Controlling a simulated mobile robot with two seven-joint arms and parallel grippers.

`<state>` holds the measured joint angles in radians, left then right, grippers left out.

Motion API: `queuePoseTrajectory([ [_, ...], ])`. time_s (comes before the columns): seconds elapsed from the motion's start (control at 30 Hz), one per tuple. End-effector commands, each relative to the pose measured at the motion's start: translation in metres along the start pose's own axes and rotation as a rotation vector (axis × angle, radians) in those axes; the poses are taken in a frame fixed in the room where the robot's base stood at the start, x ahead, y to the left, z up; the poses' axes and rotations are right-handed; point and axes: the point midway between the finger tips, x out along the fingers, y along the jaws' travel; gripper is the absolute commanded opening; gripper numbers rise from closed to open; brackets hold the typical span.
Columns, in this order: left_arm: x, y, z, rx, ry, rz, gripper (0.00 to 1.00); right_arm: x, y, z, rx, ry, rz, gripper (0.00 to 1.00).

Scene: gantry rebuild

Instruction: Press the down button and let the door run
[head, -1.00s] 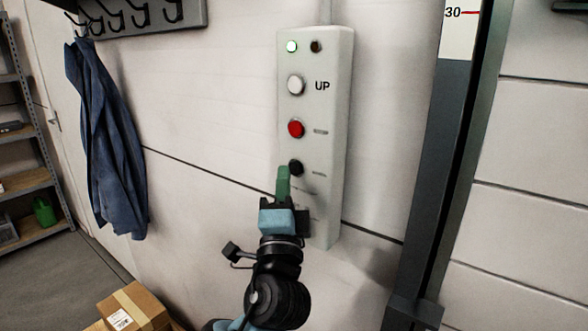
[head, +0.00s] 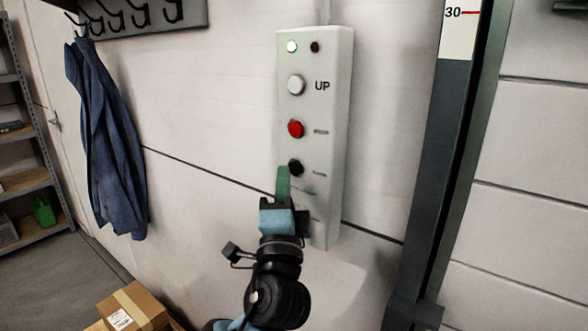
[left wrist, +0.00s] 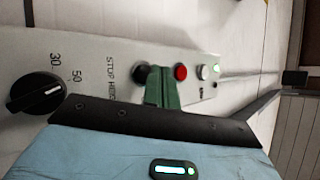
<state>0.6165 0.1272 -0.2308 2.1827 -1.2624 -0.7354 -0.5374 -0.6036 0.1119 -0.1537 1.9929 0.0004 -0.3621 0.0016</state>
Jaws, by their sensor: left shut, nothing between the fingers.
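A pale control box (head: 339,130) is on the wall, with a white button (head: 296,85) marked UP, a red button (head: 296,128) and a black button (head: 296,167) below. The black button's label is too small to read. My left gripper (head: 283,172) is shut and empty, its green fingertips at the lower left of the black button. In the left wrist view the fingers (left wrist: 168,88) overlap the black button (left wrist: 143,75). I cannot tell whether they touch it. A panelled surface, perhaps the door (head: 535,140), is at the right. My right gripper is not in view.
A green lamp (head: 291,47) is lit beside a dark lamp (head: 315,47). The left wrist view shows a black knob (left wrist: 37,93) on the box. A dark post (head: 435,170) stands right. A blue coat (head: 108,140) hangs left; a cardboard box (head: 135,308) is below.

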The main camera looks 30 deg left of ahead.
Motion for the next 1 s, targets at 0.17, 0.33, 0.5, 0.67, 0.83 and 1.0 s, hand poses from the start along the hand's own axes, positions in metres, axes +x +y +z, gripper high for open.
queuePoseTrajectory([
  [0.17, 0.0, 0.0, 0.0, 0.0, 0.0, 0.0, 0.0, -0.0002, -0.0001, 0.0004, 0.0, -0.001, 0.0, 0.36],
  [0.33, 0.0008, 0.0008, -0.0006, 0.0, 0.0, 0.0, 0.0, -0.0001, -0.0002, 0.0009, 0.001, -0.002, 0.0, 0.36],
  [0.5, 0.0045, 0.0034, -0.0031, -0.001, -0.001, 0.0, 0.0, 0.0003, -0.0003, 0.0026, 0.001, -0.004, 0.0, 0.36],
  [0.67, 0.0061, 0.0043, -0.0043, 0.0, -0.001, 0.0, 0.0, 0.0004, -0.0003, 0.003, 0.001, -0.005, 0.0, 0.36],
  [0.83, 0.0061, 0.0042, -0.0043, 0.0, 0.0, 0.0, 0.0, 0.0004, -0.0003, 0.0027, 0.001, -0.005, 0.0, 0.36],
  [1.0, 0.0063, 0.0046, -0.0046, 0.0, 0.0, 0.0, 0.0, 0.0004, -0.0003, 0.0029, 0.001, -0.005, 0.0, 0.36],
])
